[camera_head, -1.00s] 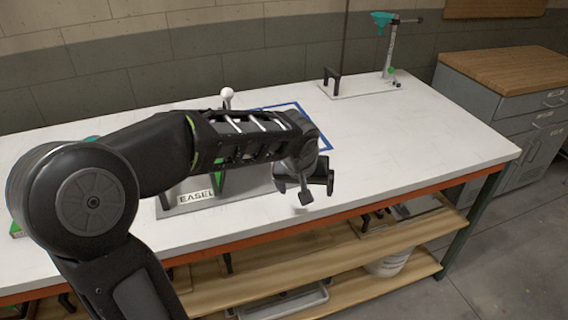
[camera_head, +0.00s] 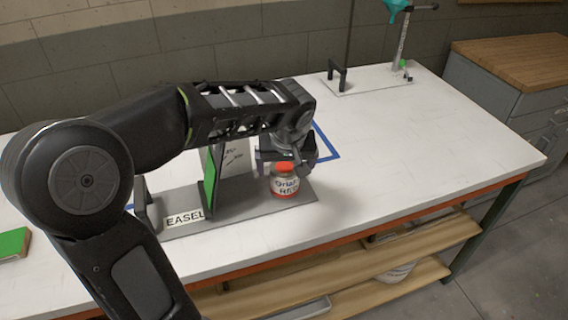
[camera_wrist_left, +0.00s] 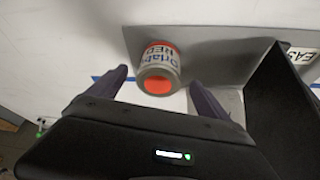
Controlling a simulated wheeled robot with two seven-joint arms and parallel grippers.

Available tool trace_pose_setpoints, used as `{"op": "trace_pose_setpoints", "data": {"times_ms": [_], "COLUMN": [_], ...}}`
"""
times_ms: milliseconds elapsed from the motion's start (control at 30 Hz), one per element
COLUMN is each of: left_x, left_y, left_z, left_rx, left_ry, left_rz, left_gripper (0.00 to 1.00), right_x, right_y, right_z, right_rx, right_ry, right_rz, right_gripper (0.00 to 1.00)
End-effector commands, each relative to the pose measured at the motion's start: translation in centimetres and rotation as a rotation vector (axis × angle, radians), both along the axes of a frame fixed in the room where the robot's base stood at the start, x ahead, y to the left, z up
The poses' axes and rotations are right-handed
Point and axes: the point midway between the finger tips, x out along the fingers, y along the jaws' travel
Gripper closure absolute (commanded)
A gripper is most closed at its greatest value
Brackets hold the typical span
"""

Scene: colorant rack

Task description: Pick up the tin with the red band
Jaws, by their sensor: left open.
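The tin (camera_head: 285,183) with the red band and a red-orange lid stands upright on the right end of the grey easel base (camera_head: 235,209). In the left wrist view the tin (camera_wrist_left: 159,68) shows its label and lid, just beyond and between the two fingertips. My left gripper (camera_head: 287,163) is behind and above the tin in the head view, and the gripper (camera_wrist_left: 158,82) is open with nothing held. Whether a finger touches the tin cannot be told. My right gripper is not in view.
The easel's green-edged board (camera_head: 212,178) and black bracket (camera_head: 144,204) stand left of the tin. Blue tape (camera_head: 325,145) marks the white table (camera_head: 420,140). A stand with a teal top (camera_head: 401,45) is at the back right. The table's right side is clear.

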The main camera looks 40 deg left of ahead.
Motion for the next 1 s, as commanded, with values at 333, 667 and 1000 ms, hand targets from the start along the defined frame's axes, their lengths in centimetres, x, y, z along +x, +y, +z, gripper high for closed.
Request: {"op": "trace_pose_setpoints", "data": {"times_ms": [333, 667, 1000], "left_x": [0.0, 0.7, 0.8], "left_y": [0.0, 0.6, 0.7], "left_z": [0.0, -2.1, -2.5], "left_rx": [0.0, 0.0, 0.0], "left_ry": [0.0, 0.003, 0.0], "left_rz": [-0.001, -0.001, -0.001], "left_gripper": [0.1, 0.1, 0.1], "right_x": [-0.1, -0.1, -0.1], "right_y": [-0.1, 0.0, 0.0], "right_z": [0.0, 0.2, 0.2], "right_rx": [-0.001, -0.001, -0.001], "right_ry": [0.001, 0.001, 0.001], "right_rz": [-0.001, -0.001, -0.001], "right_gripper": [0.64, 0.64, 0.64]}}
